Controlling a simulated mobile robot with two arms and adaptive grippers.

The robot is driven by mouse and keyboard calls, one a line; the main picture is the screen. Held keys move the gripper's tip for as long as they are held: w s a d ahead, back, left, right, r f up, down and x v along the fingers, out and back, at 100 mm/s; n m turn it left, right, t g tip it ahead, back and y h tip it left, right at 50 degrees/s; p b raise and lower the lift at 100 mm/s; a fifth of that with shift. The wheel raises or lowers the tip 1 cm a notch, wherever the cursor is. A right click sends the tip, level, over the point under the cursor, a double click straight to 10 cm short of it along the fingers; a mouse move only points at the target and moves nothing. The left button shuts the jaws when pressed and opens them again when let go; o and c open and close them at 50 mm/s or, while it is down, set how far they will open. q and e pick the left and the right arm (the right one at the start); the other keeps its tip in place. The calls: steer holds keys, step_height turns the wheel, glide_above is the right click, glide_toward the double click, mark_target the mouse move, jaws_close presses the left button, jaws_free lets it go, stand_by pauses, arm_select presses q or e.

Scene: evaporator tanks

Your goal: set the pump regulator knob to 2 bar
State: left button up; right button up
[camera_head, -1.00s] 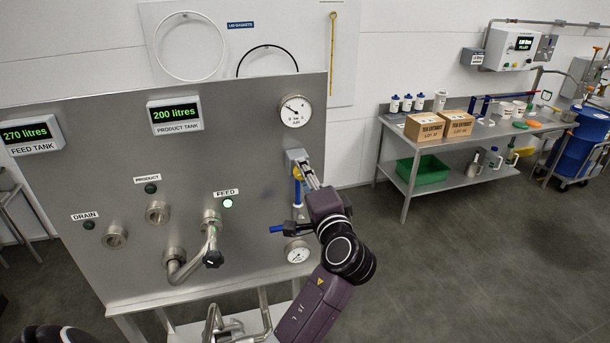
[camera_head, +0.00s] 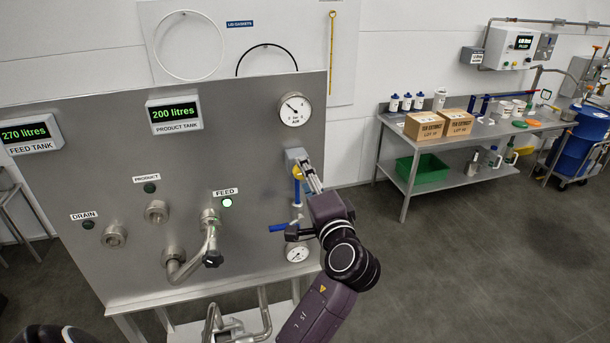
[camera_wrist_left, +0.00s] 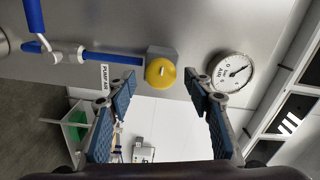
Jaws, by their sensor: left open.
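The yellow pump regulator knob (camera_wrist_left: 160,72) has a pale mark on its face and sits on a grey block, with a blue pipe running from it. In the head view the knob (camera_head: 296,172) is partly hidden by my gripper. My left gripper (camera_wrist_left: 160,86) is open, its blue-padded fingers on either side of the knob in the picture; contact cannot be seen. It also shows in the head view (camera_head: 309,173). The air gauge (camera_wrist_left: 232,72) is beside the knob, and above it in the head view (camera_head: 295,109); its reading is too small to tell.
A valve with a blue handle (camera_head: 279,228) and a small gauge (camera_head: 297,252) sit below the knob. A bent steel pipe (camera_head: 194,262) juts from the panel (camera_head: 245,150) at left. A bench (camera_head: 480,135) with boxes stands at right; the floor between is clear.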

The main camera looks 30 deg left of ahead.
arm_select(q)
steer(key=v, duration=0.6)
steer(key=shift+d, duration=0.1)
